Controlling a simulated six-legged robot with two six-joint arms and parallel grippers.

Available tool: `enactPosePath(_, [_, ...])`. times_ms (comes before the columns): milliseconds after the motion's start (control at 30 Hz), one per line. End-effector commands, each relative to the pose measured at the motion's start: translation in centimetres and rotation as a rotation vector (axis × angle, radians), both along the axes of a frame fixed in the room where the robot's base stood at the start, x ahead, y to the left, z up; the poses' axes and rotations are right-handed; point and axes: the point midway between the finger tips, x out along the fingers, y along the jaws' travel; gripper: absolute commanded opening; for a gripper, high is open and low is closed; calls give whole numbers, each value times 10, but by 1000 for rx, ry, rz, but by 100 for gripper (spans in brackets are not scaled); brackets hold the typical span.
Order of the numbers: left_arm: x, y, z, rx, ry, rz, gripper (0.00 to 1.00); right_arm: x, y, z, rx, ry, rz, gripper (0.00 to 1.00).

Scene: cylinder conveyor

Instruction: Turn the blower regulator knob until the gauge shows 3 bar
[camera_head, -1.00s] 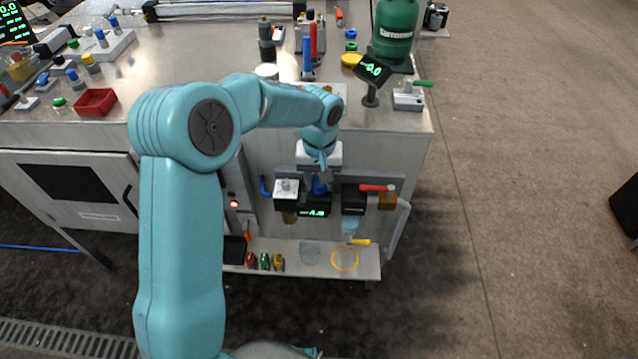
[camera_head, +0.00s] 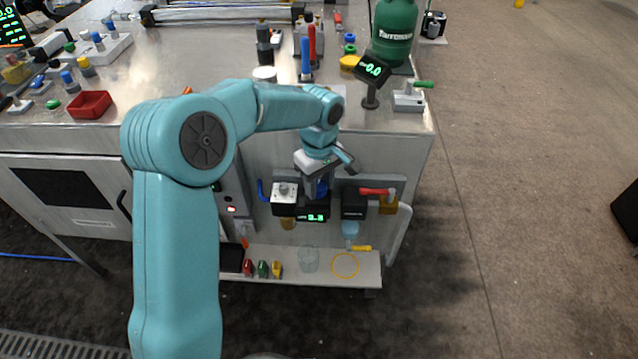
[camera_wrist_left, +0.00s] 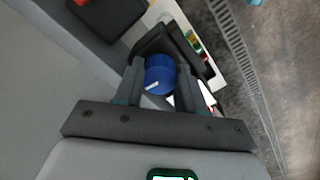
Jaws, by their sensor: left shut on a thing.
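The blue regulator knob (camera_wrist_left: 158,76) with a white pointer line sits between the two fingers of my left gripper (camera_wrist_left: 160,86) in the left wrist view. The fingers are shut on it from both sides. In the head view my left gripper (camera_head: 318,188) reaches down over the front of the bench at the knob, mostly hiding it. Just below, the small black gauge display (camera_head: 312,217) shows green digits that look like 3.3; the last digit is hard to read. My right gripper is not in view.
A red-handled valve (camera_head: 376,191) is right of the gauge, and a grey-white block (camera_head: 284,195) is left of it. A shelf (camera_head: 300,255) below holds small coloured items and a yellow ring (camera_head: 345,265). A green tank (camera_head: 394,35) stands on the bench. The floor at right is mostly clear.

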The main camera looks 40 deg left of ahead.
Motion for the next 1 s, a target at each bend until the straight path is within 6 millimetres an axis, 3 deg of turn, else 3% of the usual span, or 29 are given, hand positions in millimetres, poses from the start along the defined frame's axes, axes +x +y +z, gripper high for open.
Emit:
enactPosePath(533, [2, 1, 4, 3, -11, 24, 9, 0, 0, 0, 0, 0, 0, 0])
enactPosePath(567, [2, 1, 4, 3, -11, 24, 45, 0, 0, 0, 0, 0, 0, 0])
enactPosePath(600, [2, 1, 4, 3, -11, 24, 58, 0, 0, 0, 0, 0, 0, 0])
enactPosePath(633, [2, 1, 4, 2, -10, 24, 64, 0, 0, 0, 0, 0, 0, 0])
enactPosePath(1000, [2, 0, 8, 1, -7, 23, 64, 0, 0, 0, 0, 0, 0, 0])
